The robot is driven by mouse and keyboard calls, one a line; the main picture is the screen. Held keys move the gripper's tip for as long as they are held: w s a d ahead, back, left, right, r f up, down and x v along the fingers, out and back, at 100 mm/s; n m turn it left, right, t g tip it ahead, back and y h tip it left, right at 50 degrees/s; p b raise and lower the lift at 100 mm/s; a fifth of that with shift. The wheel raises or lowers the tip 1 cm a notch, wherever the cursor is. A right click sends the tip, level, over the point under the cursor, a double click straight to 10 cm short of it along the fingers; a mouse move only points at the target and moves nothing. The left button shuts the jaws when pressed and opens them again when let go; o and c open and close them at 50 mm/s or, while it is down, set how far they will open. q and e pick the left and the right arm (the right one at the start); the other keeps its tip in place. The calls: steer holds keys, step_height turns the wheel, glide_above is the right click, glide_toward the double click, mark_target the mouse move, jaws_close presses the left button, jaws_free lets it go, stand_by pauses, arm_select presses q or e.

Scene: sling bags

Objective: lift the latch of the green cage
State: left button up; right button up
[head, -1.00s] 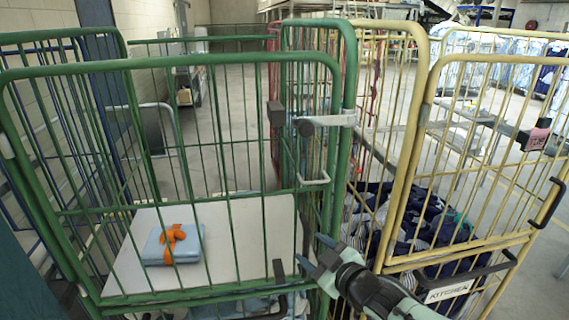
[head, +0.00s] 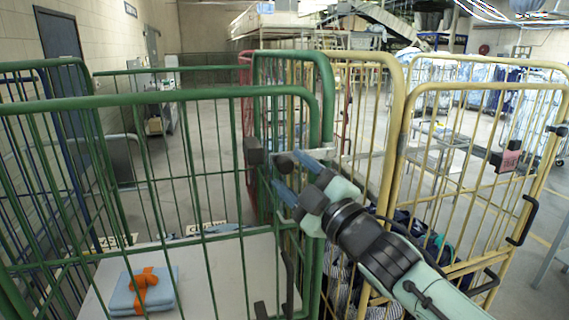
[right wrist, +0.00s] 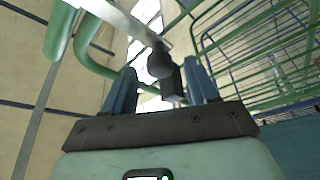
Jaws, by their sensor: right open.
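The green cage (head: 160,100) stands in front of me on the left. Its latch is a metal bar with a dark round knob (head: 284,163) and a dark block (head: 254,151) at the cage's right front post. My right gripper (head: 280,176) is at the latch, its blue fingers apart just below and beside the knob. In the right wrist view the knob (right wrist: 160,62) and a dark block under it show between and just beyond the open fingers (right wrist: 163,90). I cannot tell whether a finger touches them. My left gripper is not in view.
A folded blue cloth with an orange band (head: 143,291) lies on the white shelf (head: 235,265) inside the green cage. A yellow cage (head: 470,86) holding dark laundry stands close on the right, behind my right arm.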

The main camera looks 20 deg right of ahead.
mark_target(288, 169)
steer(key=shift+x, duration=1.7)
